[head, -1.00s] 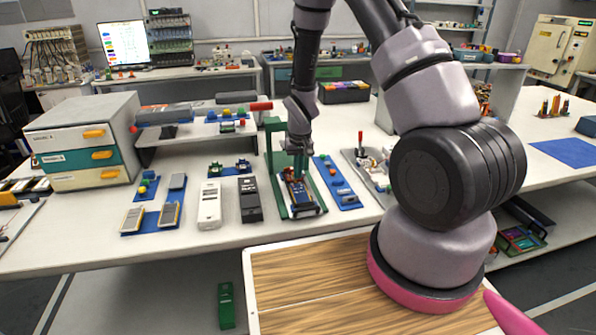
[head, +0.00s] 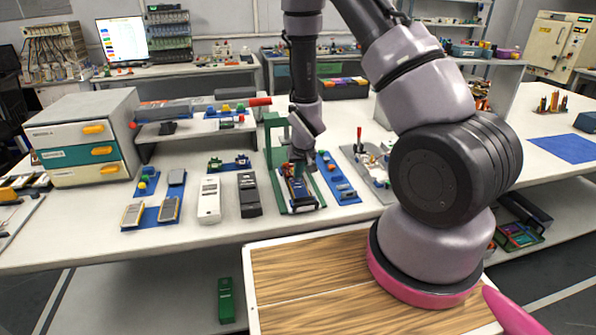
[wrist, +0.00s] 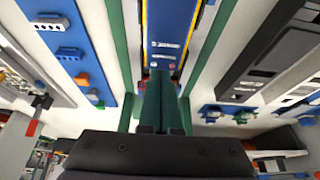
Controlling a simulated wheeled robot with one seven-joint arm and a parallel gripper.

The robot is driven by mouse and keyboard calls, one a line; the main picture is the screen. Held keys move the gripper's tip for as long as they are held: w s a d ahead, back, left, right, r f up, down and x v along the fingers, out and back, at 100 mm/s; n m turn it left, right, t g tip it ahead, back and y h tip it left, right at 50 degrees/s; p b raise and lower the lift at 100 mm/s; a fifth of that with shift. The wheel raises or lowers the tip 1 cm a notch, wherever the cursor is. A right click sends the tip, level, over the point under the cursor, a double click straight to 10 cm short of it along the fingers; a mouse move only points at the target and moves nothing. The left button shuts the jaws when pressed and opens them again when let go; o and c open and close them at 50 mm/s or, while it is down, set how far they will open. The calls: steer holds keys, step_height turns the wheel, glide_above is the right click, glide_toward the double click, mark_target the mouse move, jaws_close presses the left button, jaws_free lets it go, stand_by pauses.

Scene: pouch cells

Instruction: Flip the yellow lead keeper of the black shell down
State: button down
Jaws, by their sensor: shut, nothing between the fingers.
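A dark shell with a blue cell in it (head: 299,194) lies in the green fixture (head: 276,187) on the bench. The same blue cell, with thin yellow edge strips, shows in the wrist view (wrist: 167,30). I cannot clearly make out the yellow lead keeper; my gripper covers that end of the shell. My gripper (head: 299,174) points down over the far end of the shell, inside the fixture. In the wrist view its green fingers (wrist: 160,88) are together with nothing between them, close to the end of the cell. I cannot tell whether they touch it.
A separate black case (head: 249,196) and a white case (head: 209,201) lie left of the fixture. A blue strip with small parts (head: 337,180) lies close on its right, then a grey tray (head: 362,160). The fixture's green post (head: 273,130) stands behind. The bench front is clear.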

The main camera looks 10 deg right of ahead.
steer(key=shift+s+f, duration=0.4)
steer(key=shift+f, duration=0.05)
stand_by(0.5)
steer(key=shift+s+r, duration=0.25)
steer(key=shift+s, duration=0.5)
